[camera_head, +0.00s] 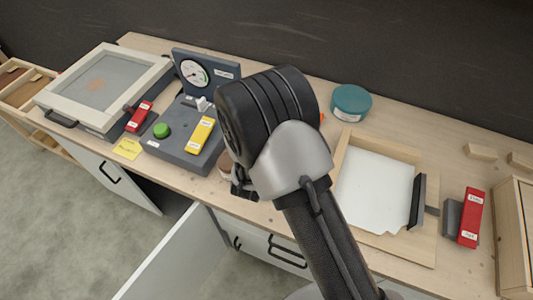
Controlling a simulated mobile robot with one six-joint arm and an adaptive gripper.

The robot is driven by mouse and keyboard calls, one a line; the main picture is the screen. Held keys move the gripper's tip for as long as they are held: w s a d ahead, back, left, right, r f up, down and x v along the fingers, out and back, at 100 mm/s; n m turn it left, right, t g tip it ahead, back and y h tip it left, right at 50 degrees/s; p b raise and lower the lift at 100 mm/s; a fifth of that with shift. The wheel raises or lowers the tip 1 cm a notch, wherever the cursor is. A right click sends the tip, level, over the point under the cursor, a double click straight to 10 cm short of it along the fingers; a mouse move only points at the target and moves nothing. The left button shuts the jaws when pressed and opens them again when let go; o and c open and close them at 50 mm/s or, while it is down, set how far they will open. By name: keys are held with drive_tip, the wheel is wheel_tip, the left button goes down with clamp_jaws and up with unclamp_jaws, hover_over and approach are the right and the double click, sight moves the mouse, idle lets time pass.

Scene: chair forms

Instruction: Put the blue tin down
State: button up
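A round blue-green tin (351,102) with a pale label stands upright on the wooden bench (402,125), behind and right of my arm. It appears to rest on the bench top, with nothing touching it. My gripper (242,184) shows only as a small dark part below my wrist, over the bench's front half. It is well to the left of the tin and apart from it. My own wrist hides most of the gripper, so its fingers cannot be made out. A brown and white round thing (226,164) is partly hidden beside it.
A wooden tray with a white sheet (375,188) lies right of my arm. A grey console (186,150) with a gauge, green button and yellow switch stands left, beside a framed screen (100,88). A red switch (470,217) is at right. A cabinet door (170,262) hangs open below.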

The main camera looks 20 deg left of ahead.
drive_tip(key=c, duration=1.2)
drive_tip(key=shift+c, duration=1)
drive_tip(key=shift+r, duration=0.15)
